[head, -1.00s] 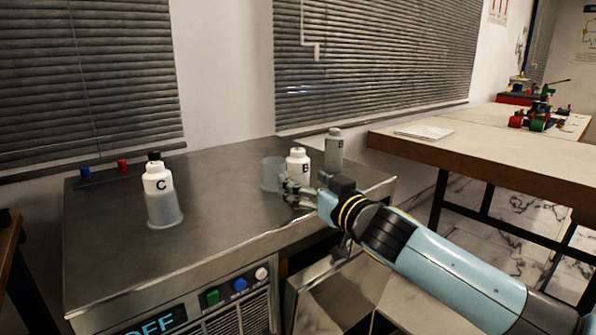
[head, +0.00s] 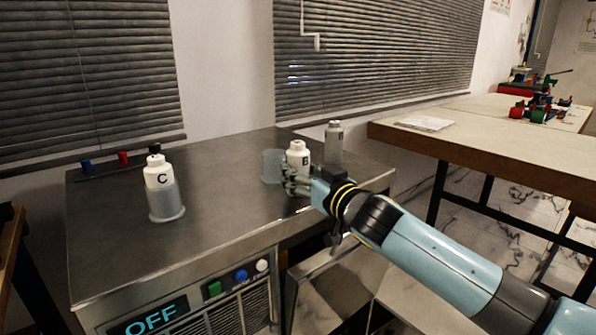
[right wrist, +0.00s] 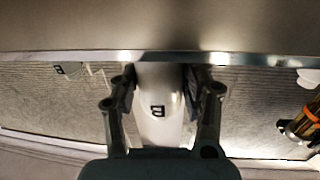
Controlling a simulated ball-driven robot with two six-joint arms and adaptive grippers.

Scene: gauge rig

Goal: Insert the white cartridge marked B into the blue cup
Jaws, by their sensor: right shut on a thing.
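The white cartridge marked B (head: 298,154) stands upright near the middle right of the metal cabinet top. My right gripper (head: 291,183) is shut on it from the front. In the right wrist view the cartridge (right wrist: 159,98) sits between the two fingers of the right gripper (right wrist: 161,84), its letter facing the camera. A translucent grey-blue cup (head: 272,166) stands empty-looking just left of the cartridge. A small blue cylinder (head: 86,166) is at the back left; I cannot tell which of these is the blue cup. The cartridge's lower end is hidden by the fingers. My left gripper is out of view.
A white cartridge marked C (head: 158,172) stands in a translucent cup (head: 165,202) at the left. A greyish bottle-shaped cartridge (head: 333,143) stands behind B. Small red (head: 123,158) and black (head: 154,149) pieces sit at the back. The cabinet top's (head: 225,205) middle is clear.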

